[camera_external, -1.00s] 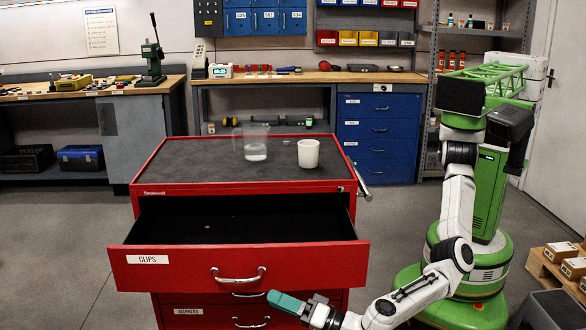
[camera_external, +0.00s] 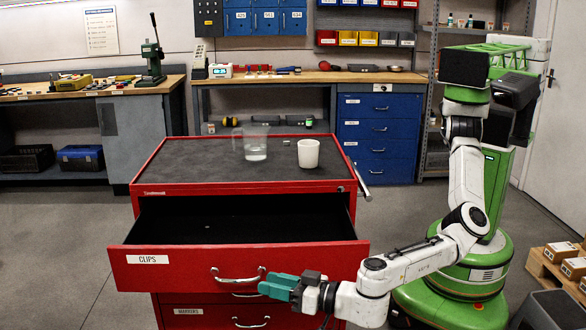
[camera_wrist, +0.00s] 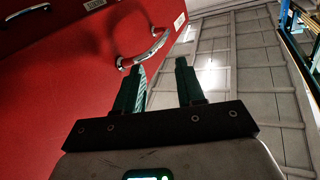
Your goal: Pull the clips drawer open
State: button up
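The clips drawer (camera_external: 195,264) of the red cabinet stands pulled out, its dark inside showing. Its white CLIPS label (camera_external: 147,259) is at the left of the front, and its silver handle (camera_external: 237,279) is near the middle. My gripper (camera_external: 264,287), with teal fingers, is in front of the drawer at the handle's lower right. In the wrist view, my gripper (camera_wrist: 158,64) has its fingers apart with nothing between them. A silver handle (camera_wrist: 146,50) lies just beyond the left fingertip; I cannot tell whether they touch.
A clear jug (camera_external: 256,147) and a white cup (camera_external: 308,153) stand on the cabinet top (camera_external: 200,165). The markers drawer (camera_external: 190,322) is below the clips drawer. A pallet with boxes (camera_external: 560,262) is at the right. The floor at left is clear.

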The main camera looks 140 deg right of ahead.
aim_at(235, 280)
jog(key=w+d+n+y+p, duration=0.1)
jog(key=d+n, duration=0.1)
jog(key=n, duration=0.1)
jog(key=w+d+n+y+p, duration=0.1)
jog(key=d+n, duration=0.1)
jog(key=n, duration=0.2)
jog(key=w+d+n+y+p, duration=0.1)
jog(key=d+n, duration=0.1)
jog(key=n, duration=0.1)
jog(key=shift+w+d+f+n+g, duration=0.2)
jog(key=shift+w+d+n+g, duration=0.1)
jog(key=shift+w+n, duration=0.1)
jog(key=shift+w+d, duration=0.3)
jog(key=shift+d, duration=0.4)
jog(key=shift+c, duration=0.2)
jog(key=shift+f, duration=0.1)
grip_shut()
